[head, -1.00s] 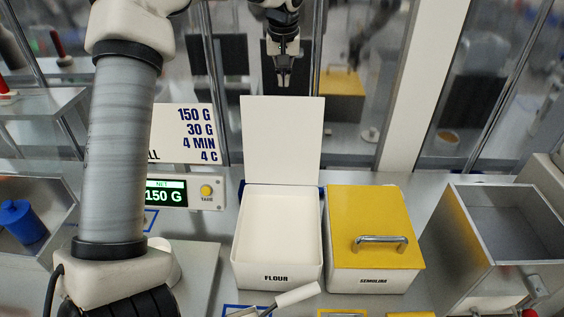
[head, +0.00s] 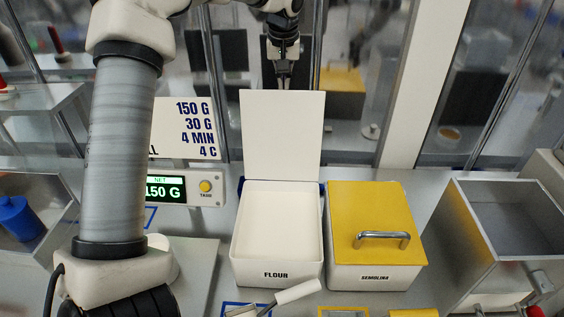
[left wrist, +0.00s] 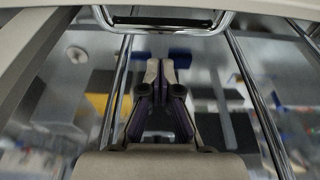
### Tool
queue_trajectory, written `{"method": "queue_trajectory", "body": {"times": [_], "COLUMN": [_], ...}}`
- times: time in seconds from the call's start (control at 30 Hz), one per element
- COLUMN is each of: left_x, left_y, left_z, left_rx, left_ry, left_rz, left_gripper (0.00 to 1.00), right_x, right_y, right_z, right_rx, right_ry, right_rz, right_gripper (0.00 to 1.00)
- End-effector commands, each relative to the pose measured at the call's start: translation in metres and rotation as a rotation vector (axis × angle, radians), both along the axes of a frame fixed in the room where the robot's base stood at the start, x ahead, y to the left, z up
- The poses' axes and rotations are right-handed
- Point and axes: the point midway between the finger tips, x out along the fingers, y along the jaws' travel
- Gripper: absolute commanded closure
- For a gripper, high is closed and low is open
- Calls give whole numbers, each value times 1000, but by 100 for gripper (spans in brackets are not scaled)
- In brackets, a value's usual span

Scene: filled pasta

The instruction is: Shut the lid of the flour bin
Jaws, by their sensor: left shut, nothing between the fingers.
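The flour bin (head: 276,273) is a white box labelled FLOUR, standing open on the counter. Its white lid (head: 282,136) stands upright at the bin's back edge, and the pale interior shows. My left gripper (head: 284,83) is shut and empty, pointing down at the lid's top edge. The tips appear level with that edge; whether they touch the lid I cannot tell. In the left wrist view the closed fingers (left wrist: 162,66) show with nothing between them. A chrome handle-shaped bar (left wrist: 165,29) crosses the top there. My right gripper is not in view.
The semolina bin (head: 373,278) with its shut yellow lid (head: 370,212) stands close on the right. A scale (head: 180,190) stands at the left. A white-handled tool (head: 296,292) lies in front of the flour bin. A metal container (head: 512,232) is at far right.

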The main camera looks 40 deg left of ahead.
Motion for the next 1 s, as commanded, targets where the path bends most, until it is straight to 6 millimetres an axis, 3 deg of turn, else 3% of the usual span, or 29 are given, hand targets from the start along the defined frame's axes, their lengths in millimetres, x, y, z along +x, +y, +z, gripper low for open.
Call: {"method": "queue_trajectory", "body": {"times": [0.63, 1.0], "left_x": [0, -1], "left_y": [0, 0], "left_z": [-49, -50], "left_rx": [-1, 0], "left_ry": [1, 0], "left_rz": [1, 1], "left_gripper": [100, 100], "right_x": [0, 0], "right_y": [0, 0], "right_z": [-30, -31], "right_rx": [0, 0], "right_ry": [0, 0], "right_rz": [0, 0], "right_gripper": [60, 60]}}
